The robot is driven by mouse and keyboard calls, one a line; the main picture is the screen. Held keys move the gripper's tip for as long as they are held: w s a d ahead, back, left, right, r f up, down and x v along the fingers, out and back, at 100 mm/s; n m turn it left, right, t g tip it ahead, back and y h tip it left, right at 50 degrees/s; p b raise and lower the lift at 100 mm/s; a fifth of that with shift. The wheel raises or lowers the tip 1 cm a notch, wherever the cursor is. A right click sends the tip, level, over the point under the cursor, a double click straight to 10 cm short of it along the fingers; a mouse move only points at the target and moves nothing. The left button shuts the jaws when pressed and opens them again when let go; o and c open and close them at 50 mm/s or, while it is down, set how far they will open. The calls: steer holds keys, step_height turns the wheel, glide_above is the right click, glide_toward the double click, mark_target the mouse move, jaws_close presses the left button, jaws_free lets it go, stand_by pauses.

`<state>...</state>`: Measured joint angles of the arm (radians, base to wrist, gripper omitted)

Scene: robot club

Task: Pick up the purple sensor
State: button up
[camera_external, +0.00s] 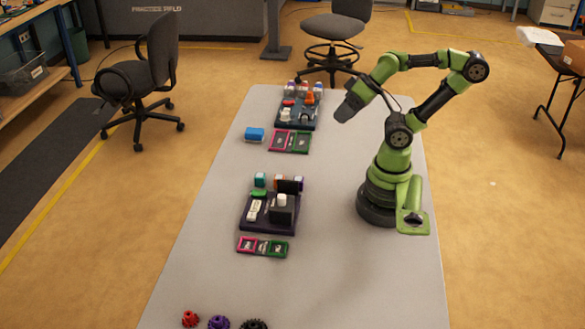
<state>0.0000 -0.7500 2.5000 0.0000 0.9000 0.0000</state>
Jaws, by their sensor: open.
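I cannot make out for certain which item is the purple sensor. A purple gear-like piece (218,322) lies at the table's front edge. My gripper (345,112) is the dark end of the green arm, held above the table to the right of the far board. It is open, touches no module, and nothing shows in it.
The grey table (330,275) is clear in front of my base. A blue block (254,134) lies left of a pink and green tray (279,141); a similar tray (247,250) lies before the near board. Red (190,319) and black (253,324) gears lie at the front edge.

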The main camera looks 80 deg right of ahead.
steer(key=n+g+h, duration=0.2)
steer(key=n+g, duration=0.2)
steer(key=g, duration=0.3)
glide_above(298, 178)
steer(key=f, duration=2.4)
steer(key=shift+s+f, duration=0.1)
steer(key=shift+s, duration=0.2)
steer(key=shift+w+a+f, duration=0.1)
steer(key=shift+f, duration=1.35)
steer(key=shift+w+f, duration=0.1)
steer(key=shift+f, duration=1.3)
steer(key=c, duration=1)
steer(key=shift+r, duration=0.15)
